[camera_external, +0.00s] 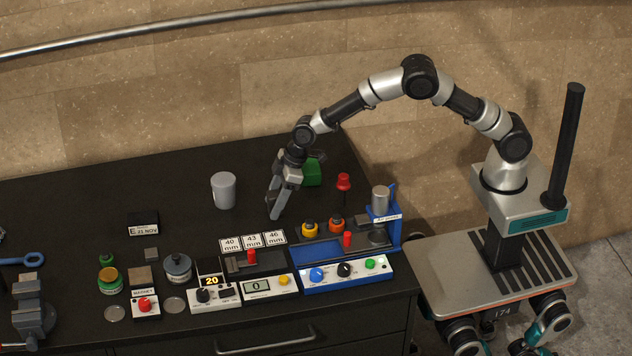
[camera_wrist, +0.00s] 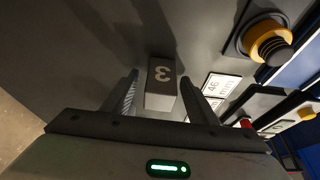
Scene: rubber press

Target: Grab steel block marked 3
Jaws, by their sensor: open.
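The steel block marked 3 (camera_wrist: 161,98) shows in the wrist view, a grey block with a pale 3 on its face. It lies between the two fingers of my gripper (camera_wrist: 160,84), with a gap visible on the right side and a gap on the left. My gripper is open. In the external view my gripper (camera_external: 275,212) points down over the black table, near the back of the instrument row. I cannot make out the block there; the fingers seem to hide it.
Cards reading 40, 43 and 46 mm (camera_external: 252,241) lie just in front of my gripper. A blue press (camera_external: 383,222) and orange-topped parts (camera_external: 310,229) stand to the right.

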